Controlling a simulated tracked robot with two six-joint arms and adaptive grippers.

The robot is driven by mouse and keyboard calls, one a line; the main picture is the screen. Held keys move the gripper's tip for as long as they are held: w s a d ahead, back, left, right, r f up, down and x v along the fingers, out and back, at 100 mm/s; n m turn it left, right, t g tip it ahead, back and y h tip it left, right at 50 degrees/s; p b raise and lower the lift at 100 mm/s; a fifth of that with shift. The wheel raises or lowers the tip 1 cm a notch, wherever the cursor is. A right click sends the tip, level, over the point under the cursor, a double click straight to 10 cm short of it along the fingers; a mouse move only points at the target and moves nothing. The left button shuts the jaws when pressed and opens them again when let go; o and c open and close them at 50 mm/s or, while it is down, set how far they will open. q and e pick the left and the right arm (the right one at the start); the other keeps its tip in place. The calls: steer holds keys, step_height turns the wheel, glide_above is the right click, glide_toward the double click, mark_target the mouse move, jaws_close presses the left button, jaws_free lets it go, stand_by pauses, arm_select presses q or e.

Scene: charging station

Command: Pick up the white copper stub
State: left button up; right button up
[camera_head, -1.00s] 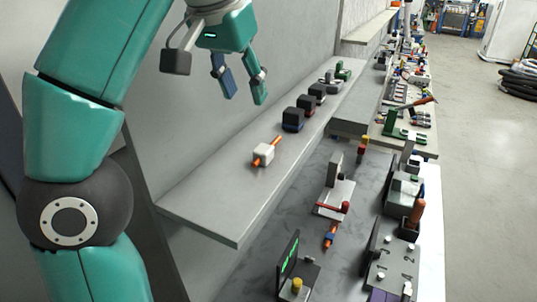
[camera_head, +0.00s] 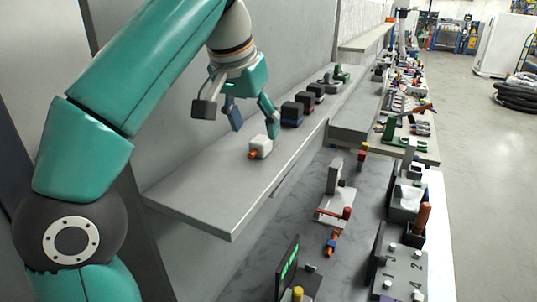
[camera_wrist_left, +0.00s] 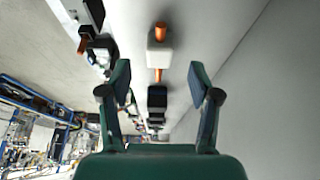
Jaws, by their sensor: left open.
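The white copper stub (camera_head: 260,146) is a small white block with an orange copper pin. It lies on the grey shelf (camera_head: 190,203), nearest the shelf's front end in a row of blocks. In the left wrist view the white stub (camera_wrist_left: 159,54) shows orange copper at both ends. My left gripper (camera_head: 254,126) is open and empty, its fingers pointing down just above and behind the stub. In the wrist view the stub lies along the line between the two spread fingers, beyond their tips. The far end of the pin is hidden in the head view.
Dark blocks (camera_head: 291,113) stand in a row on the shelf just behind the stub. A wall (camera_head: 290,35) runs along the shelf's left side. Below right, a workbench (camera_head: 250,272) holds fixtures and an orange-tipped piece (camera_head: 331,243). The shelf's front end is clear.

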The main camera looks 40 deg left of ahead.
mark_target(261, 139)
arm_select(q)
steer(key=x, duration=0.1)
steer(key=b+x, duration=0.1)
steer(key=x, duration=0.3)
steer(key=shift+w, duration=0.3)
jaws_close()
